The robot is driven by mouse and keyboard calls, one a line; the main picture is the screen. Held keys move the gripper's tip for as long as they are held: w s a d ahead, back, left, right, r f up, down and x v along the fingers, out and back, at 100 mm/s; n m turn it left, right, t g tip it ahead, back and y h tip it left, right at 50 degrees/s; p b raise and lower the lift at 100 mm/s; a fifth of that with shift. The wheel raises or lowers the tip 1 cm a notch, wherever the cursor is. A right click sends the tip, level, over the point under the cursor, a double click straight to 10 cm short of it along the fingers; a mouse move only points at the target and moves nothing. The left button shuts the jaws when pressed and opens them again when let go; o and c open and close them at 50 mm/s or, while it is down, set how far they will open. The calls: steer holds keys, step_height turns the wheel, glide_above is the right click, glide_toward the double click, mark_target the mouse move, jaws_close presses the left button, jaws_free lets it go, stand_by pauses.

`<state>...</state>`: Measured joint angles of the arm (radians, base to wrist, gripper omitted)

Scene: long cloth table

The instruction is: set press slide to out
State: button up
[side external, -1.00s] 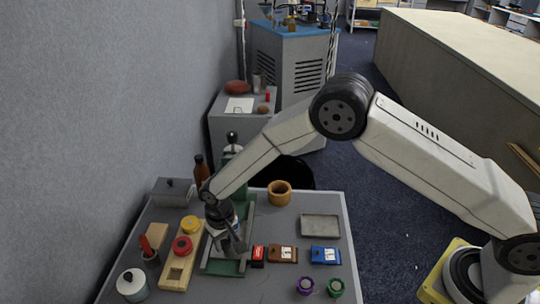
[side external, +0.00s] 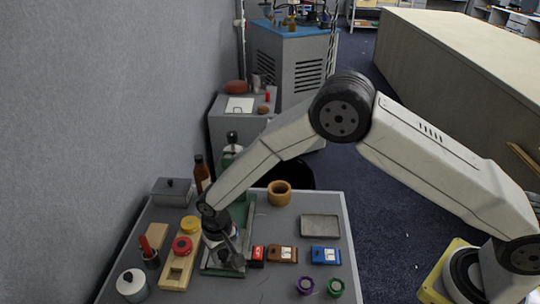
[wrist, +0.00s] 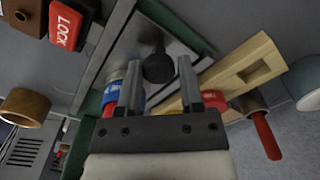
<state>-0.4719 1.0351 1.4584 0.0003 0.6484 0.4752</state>
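The press is a green frame (side external: 245,205) with grey rails, lying on the grey table in the side view. Its slide shows in the wrist view as a light metal plate (wrist: 185,52) with an upright black knob (wrist: 158,66). My gripper (wrist: 160,62) is open, with one finger on each side of the knob; I cannot tell whether either touches it. In the side view my gripper (side external: 232,260) is low over the near end of the press and hides the knob. A blue round piece (wrist: 110,98) is partly hidden behind the left finger.
A wooden block (side external: 175,275) with a red round piece (side external: 182,246) stands close left of the press. A red LOCK block (side external: 257,256) is close on the right, beside brown and blue blocks. A grey tray (side external: 320,227) and wooden ring (side external: 279,193) lie further right.

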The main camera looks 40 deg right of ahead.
steer(key=o, duration=0.4)
steer(key=shift+s+a, duration=0.15)
steer(key=shift+a, duration=0.05)
steer(key=shift+c, duration=0.2)
steer(key=shift+d, duration=0.1)
steer(key=shift+r, duration=0.1)
steer(key=shift+r, duration=3.8)
